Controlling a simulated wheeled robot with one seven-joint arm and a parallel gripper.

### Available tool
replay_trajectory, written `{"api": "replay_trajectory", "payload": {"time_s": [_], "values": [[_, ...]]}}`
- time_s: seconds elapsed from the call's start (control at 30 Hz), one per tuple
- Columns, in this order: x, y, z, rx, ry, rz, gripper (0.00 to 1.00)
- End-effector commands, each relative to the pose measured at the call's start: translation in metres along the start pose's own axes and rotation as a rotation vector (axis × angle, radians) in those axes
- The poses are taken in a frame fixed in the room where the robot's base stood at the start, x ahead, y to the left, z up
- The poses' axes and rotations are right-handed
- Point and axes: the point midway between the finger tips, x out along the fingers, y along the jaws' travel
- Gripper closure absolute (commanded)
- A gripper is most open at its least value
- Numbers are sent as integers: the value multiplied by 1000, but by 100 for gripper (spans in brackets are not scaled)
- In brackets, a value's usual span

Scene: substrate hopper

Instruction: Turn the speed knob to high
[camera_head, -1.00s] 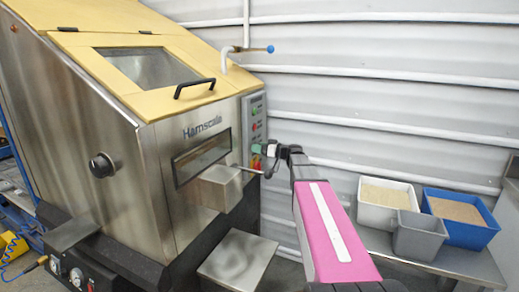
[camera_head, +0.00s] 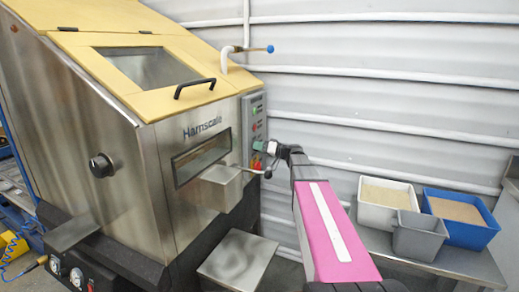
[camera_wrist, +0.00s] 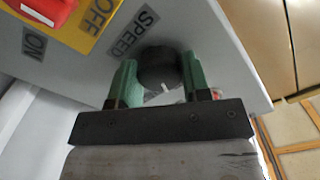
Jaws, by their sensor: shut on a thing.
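The speed knob (camera_wrist: 159,68) is a dark round knob with a white pointer mark, on a grey panel below a "SPEED" label in the wrist view. My gripper (camera_wrist: 158,80) has green fingers, one on each side of the knob, and is shut on it. In the head view my gripper (camera_head: 262,146) is at the control panel (camera_head: 253,115) on the right end of the machine. The arm hides the knob there. No low or high marks can be read around the knob.
A red switch (camera_wrist: 45,8) on a yellow plate marked OFF and ON sits beside the knob. A lever with a dark ball (camera_head: 267,174) sticks out just below my gripper. Several bins, including a blue one (camera_head: 490,234), stand on a side table at right.

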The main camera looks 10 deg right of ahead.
Motion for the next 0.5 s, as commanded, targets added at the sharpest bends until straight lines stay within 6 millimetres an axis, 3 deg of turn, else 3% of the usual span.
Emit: {"api": "replay_trajectory", "payload": {"time_s": [0.5], "values": [[-1, 0, 0, 489, -1, 1, 80]]}}
